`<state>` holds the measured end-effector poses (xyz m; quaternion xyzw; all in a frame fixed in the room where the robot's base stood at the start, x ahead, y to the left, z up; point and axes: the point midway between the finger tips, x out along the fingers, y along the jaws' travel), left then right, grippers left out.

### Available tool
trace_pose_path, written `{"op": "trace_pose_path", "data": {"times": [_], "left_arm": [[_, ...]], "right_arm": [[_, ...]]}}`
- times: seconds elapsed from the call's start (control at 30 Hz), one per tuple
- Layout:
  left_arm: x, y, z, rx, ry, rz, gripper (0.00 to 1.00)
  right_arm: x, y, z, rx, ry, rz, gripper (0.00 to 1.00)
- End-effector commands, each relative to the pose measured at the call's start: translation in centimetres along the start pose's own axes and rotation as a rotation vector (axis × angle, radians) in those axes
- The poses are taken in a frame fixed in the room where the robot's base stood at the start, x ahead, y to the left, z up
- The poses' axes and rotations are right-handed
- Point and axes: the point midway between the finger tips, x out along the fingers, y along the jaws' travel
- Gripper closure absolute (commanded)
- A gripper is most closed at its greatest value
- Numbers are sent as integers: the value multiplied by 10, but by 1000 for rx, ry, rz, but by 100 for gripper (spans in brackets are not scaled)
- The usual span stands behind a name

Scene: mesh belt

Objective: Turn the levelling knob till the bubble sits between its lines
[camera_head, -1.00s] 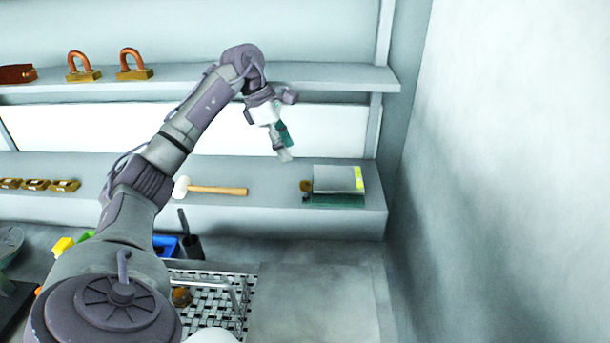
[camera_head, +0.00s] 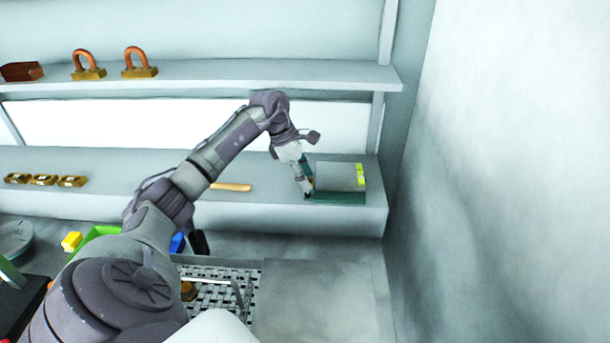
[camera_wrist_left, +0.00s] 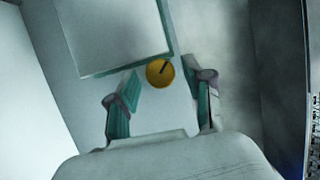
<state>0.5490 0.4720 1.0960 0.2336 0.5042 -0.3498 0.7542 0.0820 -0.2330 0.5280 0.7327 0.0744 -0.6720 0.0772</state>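The levelling device (camera_head: 335,176) is a grey box on a dark green base at the right end of the lower shelf. A yellow-green strip (camera_head: 360,174) on its right side may be the vial; bubble and lines are too small to make out. The round yellow-brown knob (camera_wrist_left: 160,73) with a dark pointer line shows at the box's edge in the left wrist view. My left gripper (camera_head: 306,187) is at the device's left side and mostly hides the knob in the head view. In the wrist view its fingers (camera_wrist_left: 163,82) are apart, on either side of the knob, with gaps showing.
A mallet handle (camera_head: 232,187) and several brass pieces (camera_head: 44,180) lie on the lower shelf. Two padlocks (camera_head: 88,66) stand on the upper shelf (camera_head: 230,76). A wall (camera_head: 510,180) rises on the right. A mesh belt (camera_head: 222,282) is below.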

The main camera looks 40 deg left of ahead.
Motion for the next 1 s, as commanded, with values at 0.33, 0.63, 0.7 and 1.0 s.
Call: {"op": "trace_pose_path", "data": {"times": [0.33, 0.63, 0.7, 1.0], "left_arm": [[-1, 0, 0, 0, 0, 0, 100], [0, 0, -1, -53, 2, 27, 100], [0, 0, -2, -87, 4, 40, 100], [1, -2, -1, -307, 2, 134, 100]], "right_arm": [[0, 3, 0, -1, 0, 4, 60], [6, 4, -2, -1, 3, 4, 60], [9, 4, -2, -1, 4, 5, 60], [24, 4, -1, -1, 5, 5, 60]]}}
